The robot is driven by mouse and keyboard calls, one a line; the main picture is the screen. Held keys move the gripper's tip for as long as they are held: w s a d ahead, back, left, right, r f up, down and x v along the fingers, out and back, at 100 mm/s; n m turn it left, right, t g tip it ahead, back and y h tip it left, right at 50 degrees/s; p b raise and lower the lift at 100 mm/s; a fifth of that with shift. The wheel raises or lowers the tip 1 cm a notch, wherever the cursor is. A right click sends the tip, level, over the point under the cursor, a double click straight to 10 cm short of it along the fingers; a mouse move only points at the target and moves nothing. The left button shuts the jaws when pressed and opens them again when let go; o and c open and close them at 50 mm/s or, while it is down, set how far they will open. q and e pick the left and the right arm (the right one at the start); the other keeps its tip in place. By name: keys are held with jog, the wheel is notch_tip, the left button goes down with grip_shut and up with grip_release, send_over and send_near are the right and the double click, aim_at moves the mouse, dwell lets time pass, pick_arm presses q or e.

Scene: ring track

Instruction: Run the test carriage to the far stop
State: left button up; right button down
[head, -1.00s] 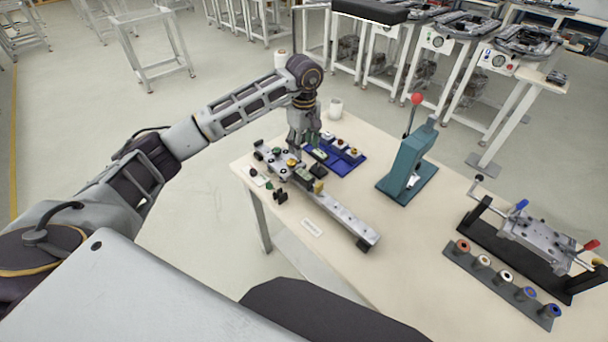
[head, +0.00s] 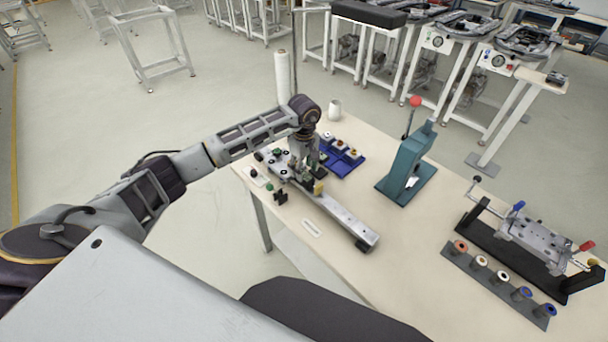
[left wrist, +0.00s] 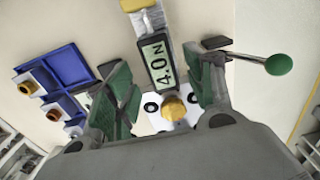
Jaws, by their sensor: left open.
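A long metal rail fixture (head: 345,218) lies diagonally on the table, its near end at the lower right. The small box with the display reading 4.0 N (left wrist: 157,62) sits on it, seen best in the left wrist view. A yellow knob (left wrist: 173,107) stands just below the display. My left gripper (head: 303,172) is low over the upper-left part of the fixture. In the left wrist view its green-padded fingers (left wrist: 165,85) are open, one on each side of the display and knob. Whether they touch anything I cannot tell. My right gripper is not in view.
A blue tray (head: 357,162) with small parts lies beside the rail. A green lever (left wrist: 278,65) sticks out right of my fingers. A teal press (head: 405,165) and a clamp fixture (head: 530,240) stand further right. The table between rail and press is clear.

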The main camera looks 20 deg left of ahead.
aim_at(304, 175)
pick_arm(q)
jog(key=shift+f, duration=2)
grip_shut()
